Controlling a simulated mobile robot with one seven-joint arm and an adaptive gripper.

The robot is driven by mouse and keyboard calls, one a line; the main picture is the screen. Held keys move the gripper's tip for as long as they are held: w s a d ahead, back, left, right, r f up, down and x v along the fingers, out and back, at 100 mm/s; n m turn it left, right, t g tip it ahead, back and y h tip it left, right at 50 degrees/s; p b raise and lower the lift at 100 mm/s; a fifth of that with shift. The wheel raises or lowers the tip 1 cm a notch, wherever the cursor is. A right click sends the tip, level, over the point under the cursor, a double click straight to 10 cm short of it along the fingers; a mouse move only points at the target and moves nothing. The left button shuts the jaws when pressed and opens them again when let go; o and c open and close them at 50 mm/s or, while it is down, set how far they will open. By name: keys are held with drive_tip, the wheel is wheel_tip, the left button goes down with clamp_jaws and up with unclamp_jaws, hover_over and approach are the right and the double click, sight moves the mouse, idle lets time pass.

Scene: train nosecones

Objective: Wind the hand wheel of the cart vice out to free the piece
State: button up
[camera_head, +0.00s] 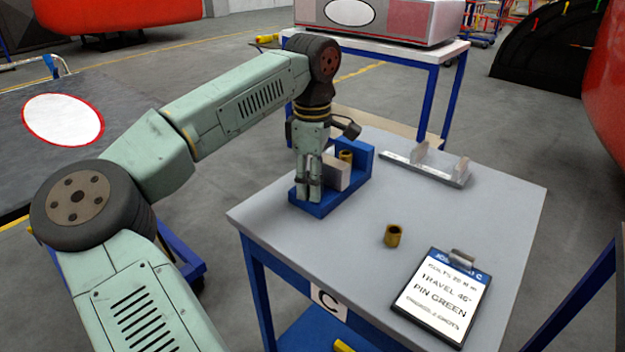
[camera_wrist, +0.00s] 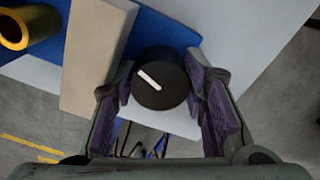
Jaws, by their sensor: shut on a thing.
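The blue cart vice (camera_head: 330,204) stands at the back left of the grey cart top. A brass piece (camera_head: 346,156) sits between its pale block jaw (camera_head: 338,174) and its blue end wall. The piece also shows at the upper left of the wrist view (camera_wrist: 14,30). The black round hand wheel (camera_wrist: 158,82), with a white mark slanting across its face, lies between my fingers in the wrist view. My gripper (camera_head: 308,188) points down at the vice's left end, shut on the wheel, and hides it in the head view. The mark (camera_wrist: 149,79) runs from upper left to lower right.
A loose brass bush (camera_head: 393,236) stands on the cart top (camera_head: 300,240), right of the vice. A clipboard (camera_head: 440,299) lies at the front right, and a grey rack (camera_head: 428,170) at the back. Another table (camera_head: 440,53) stands behind. The cart top's front left is clear.

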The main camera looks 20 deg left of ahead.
drive_tip(key=shift+n, duration=0.9)
drive_tip(key=o, duration=1.2)
drive_tip(key=shift+r, duration=4.05)
drive_tip(key=shift+c, duration=0.2)
